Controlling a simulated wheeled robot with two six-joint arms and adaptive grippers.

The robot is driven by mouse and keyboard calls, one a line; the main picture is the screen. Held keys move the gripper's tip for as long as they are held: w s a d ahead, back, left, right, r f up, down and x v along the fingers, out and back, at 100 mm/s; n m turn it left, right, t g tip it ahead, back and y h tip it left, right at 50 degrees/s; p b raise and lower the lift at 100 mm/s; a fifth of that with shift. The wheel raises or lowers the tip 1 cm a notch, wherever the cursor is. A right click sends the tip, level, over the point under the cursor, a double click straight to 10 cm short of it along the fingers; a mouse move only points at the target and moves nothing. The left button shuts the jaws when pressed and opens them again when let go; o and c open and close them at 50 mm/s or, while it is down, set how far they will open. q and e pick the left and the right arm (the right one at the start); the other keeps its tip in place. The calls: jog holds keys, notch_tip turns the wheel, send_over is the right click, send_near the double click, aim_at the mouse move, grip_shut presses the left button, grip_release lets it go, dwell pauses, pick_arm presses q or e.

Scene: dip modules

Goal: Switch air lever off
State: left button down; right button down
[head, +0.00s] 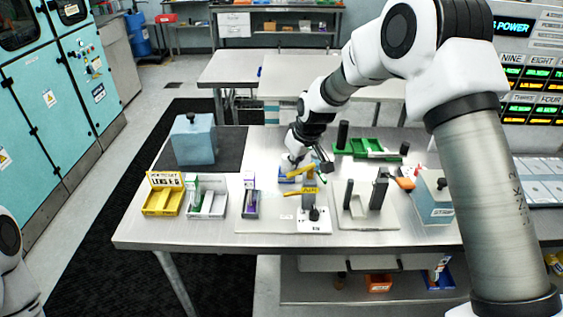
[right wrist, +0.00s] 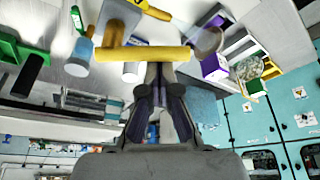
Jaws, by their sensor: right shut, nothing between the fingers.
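The air lever stand is a grey post (head: 309,200) on a white base plate with a black knob, on the table's middle. A yellow bar (head: 300,171) sits near its top, and a second yellow piece with dark lettering (head: 302,191) is lower. My right gripper (head: 322,163) is just above and behind the upper bar. In the right wrist view the yellow bar (right wrist: 142,54) lies crosswise just beyond the right gripper's shut, empty fingertips (right wrist: 163,72). I cannot tell whether they touch. My left gripper is out of view.
Yellow (head: 163,201) and white (head: 206,203) bins stand at the left. A bluish block (head: 193,140) stands behind them on a dark mat. Two dark posts on a plate (head: 363,208) and a grey box (head: 434,198) stand to the right. A green tray (head: 368,147) lies behind.

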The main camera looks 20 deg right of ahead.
jog(key=shift+s+f+n+y+b, duration=0.2)
jog(key=shift+s+n+y+b, duration=0.15)
jog(key=shift+n+b, duration=0.45)
jog(key=n, duration=0.1)
jog(key=s+n+b, duration=0.1)
jog(key=n+g+y+b, duration=0.1)
jog(key=n, duration=0.1)
jog(key=shift+s+d, duration=0.2)
jog(key=shift+s, duration=0.1)
jog(key=n, duration=0.1)
jog(key=s+d+n, duration=0.1)
jog(key=n, duration=0.1)
jog(key=n+g+y+b, duration=0.1)
jog(key=shift+s+d+r, duration=0.15)
jog(key=shift+s+r, duration=0.05)
jog(key=shift+s, duration=0.2)
